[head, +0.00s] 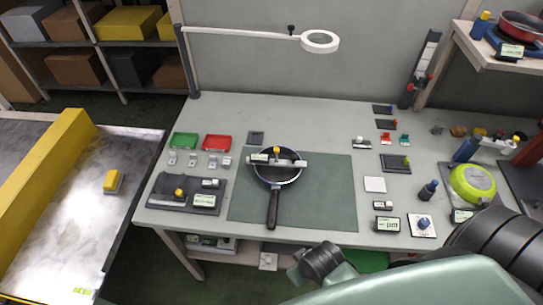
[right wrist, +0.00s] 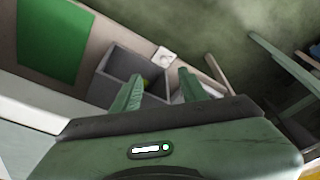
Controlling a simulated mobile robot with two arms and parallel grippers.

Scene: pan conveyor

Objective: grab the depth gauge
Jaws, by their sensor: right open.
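A dark frying pan (head: 273,208) lies on the green mat on the workbench, its handle toward the front edge. A pale bar with an orange-yellow knob, which looks like the depth gauge (head: 291,162), lies across the pan's rim. My right gripper (head: 296,274) is low in front of the bench's front edge, well away from the gauge. In the right wrist view its two green fingers (right wrist: 159,78) are spread with nothing between them. The gauge is not in the right wrist view. My left gripper is not in view.
A dark fixture tray (head: 160,203) and green and red trays (head: 217,142) are left of the mat. A lime pan (head: 472,183) is at right. A ring lamp (head: 320,41) overhangs the back. A grey bin (right wrist: 116,63) is beyond my right fingers. The mat's right part is clear.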

